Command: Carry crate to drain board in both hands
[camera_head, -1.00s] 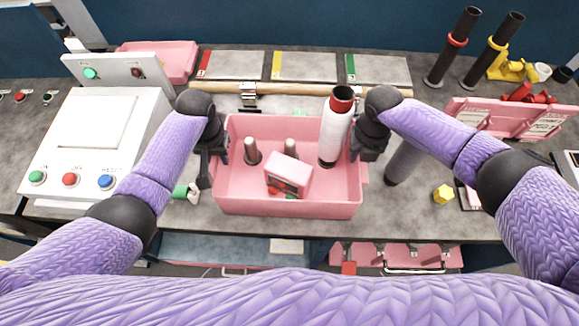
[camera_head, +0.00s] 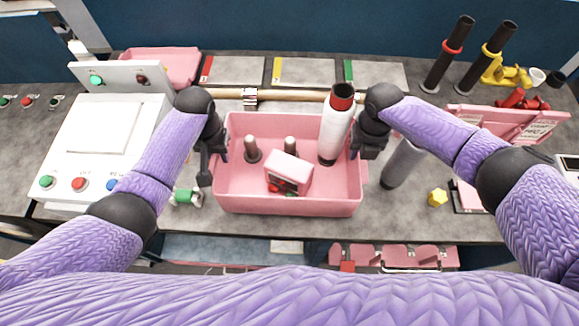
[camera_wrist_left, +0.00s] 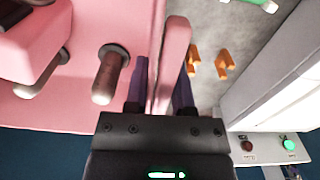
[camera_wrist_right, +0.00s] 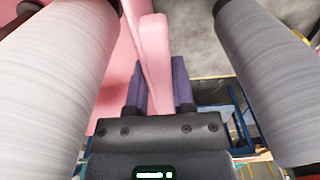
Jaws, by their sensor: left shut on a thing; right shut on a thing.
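The pink crate (camera_head: 290,207) is between my arms in the head view, level, over the grey bench. My left gripper (camera_head: 213,158) is shut on its left wall and my right gripper (camera_head: 360,148) on its right wall. Each wall shows between the fingers in the left wrist view (camera_wrist_left: 175,50) and right wrist view (camera_wrist_right: 152,50). The crate holds a white cylinder with a red top (camera_head: 334,130), a pink box (camera_head: 288,172) and two brown-grey pegs. Grey panels with red (camera_head: 236,70), yellow (camera_head: 303,71) and green (camera_head: 378,74) strips lie behind; I cannot tell which is the drain board.
A white button console (camera_head: 100,130) stands left of the crate. A wooden rod (camera_head: 290,95) lies behind it. A grey cylinder (camera_head: 403,162), yellow piece (camera_head: 437,198) and pink open case (camera_head: 510,122) are to the right. A green-and-white item (camera_head: 186,197) is by my left gripper.

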